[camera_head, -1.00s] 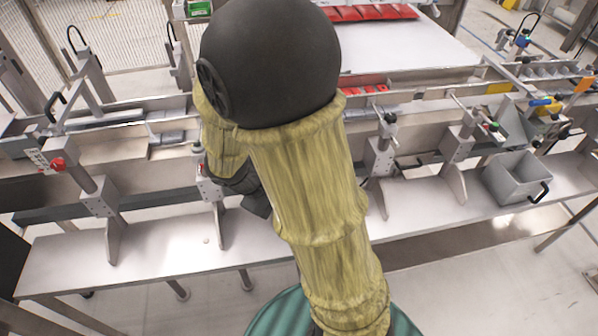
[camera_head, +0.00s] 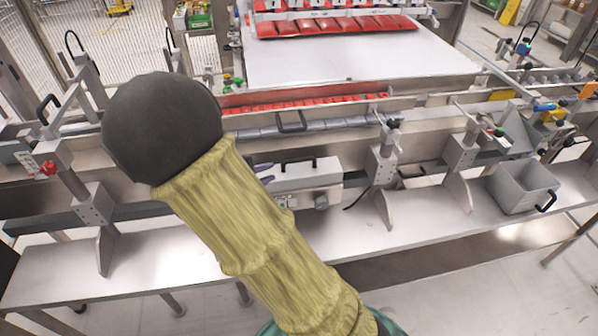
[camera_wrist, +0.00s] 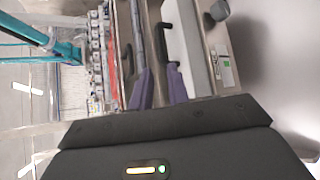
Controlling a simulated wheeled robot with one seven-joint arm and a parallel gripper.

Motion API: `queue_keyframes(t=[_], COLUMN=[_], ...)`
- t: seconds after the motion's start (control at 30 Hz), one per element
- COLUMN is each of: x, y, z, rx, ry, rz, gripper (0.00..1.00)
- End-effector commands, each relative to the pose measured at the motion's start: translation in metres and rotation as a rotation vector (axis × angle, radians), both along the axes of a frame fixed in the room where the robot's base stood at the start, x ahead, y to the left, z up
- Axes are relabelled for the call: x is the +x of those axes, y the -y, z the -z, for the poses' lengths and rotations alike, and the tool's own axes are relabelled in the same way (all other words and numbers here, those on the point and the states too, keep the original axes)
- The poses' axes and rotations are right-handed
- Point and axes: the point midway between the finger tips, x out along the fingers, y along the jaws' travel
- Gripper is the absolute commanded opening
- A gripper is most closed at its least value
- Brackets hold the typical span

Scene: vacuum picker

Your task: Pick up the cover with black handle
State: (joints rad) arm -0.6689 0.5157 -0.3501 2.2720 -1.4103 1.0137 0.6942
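A white cover (camera_head: 312,177) with a black handle (camera_head: 298,161) on top sits along the front of the machine in the head view. In the wrist view the white cover (camera_wrist: 188,45) runs up the picture, with its black handle (camera_wrist: 169,42) along its left side.
Another black handle (camera_head: 291,122) stands on the grey channel behind the cover. Upright clamp posts (camera_head: 381,160) stand to the right. A grey bin (camera_head: 522,187) is farther right. Red packets (camera_head: 335,25) lie at the back. The front shelf (camera_head: 400,222) is mostly clear.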

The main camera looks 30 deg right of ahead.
Motion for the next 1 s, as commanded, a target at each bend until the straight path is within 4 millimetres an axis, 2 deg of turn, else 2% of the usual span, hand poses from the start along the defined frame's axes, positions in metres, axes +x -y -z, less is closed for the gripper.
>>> queue_keyframes(t=[0.1, 0.5, 0.63, 1.0], x=[0.008, 0.034, 0.039, 0.04], y=[0.02, 0.077, 0.085, 0.088], z=[0.008, 0.035, 0.039, 0.04], rx=[-0.002, 0.0, 0.0, 0.001], ry=[-0.003, -0.003, -0.002, -0.001], rz=[0.005, 0.004, 0.001, 0.002], gripper=[0.17, 0.17, 0.17, 0.17])
